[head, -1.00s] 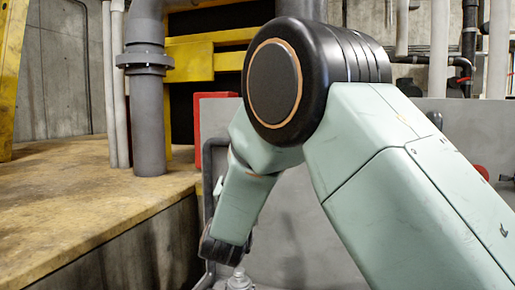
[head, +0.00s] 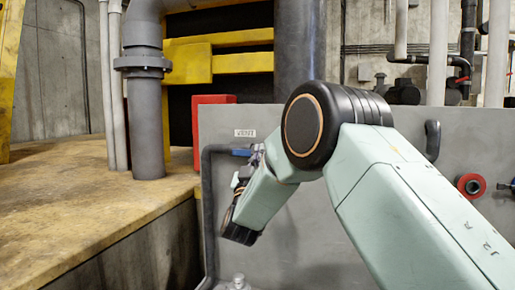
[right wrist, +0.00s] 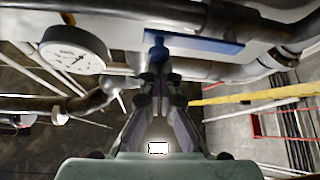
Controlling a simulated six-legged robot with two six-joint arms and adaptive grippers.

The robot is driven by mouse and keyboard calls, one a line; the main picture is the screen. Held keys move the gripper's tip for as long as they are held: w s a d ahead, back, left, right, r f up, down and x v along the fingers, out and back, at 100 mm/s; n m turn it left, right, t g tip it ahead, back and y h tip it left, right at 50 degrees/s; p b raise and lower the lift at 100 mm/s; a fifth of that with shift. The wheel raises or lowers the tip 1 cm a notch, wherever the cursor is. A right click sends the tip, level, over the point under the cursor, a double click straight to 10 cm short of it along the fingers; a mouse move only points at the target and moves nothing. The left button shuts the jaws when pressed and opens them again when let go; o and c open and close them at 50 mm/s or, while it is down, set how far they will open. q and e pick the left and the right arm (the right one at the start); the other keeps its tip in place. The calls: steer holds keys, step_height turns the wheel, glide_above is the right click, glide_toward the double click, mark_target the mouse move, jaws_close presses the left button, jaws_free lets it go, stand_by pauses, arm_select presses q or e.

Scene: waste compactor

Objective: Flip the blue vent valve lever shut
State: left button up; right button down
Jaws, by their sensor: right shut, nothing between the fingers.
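The blue vent lever (head: 238,152) shows as a short, roughly level bar under the VENT label (head: 245,133) on the grey panel, beside a dark vertical pipe (head: 207,200). In the right wrist view the lever (right wrist: 205,45) is a long flat blue bar, with a blue knob-like part (right wrist: 157,48) at its left. My right gripper (head: 257,156) is at the lever's right end in the head view, partly hidden by my arm. Its fingers (right wrist: 160,72) are shut and empty, with their tips close to the blue part; I cannot tell whether they touch. My left gripper is not in view.
A round white gauge (right wrist: 74,50) sits left of the fingers in the right wrist view. A red round fitting (head: 471,186) and a dark handle (head: 433,140) are on the panel's right. A yellow-brown ledge (head: 80,200) runs along the left.

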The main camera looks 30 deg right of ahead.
steer(key=shift+s+f+m+g+h+b, duration=0.15)
steer(key=shift+f+m+g+h+b, duration=0.15)
steer(key=shift+m+b, duration=0.45)
steer(key=shift+a, duration=0.1)
steer(key=shift+s+m, duration=0.1)
steer(key=shift+m, duration=0.15)
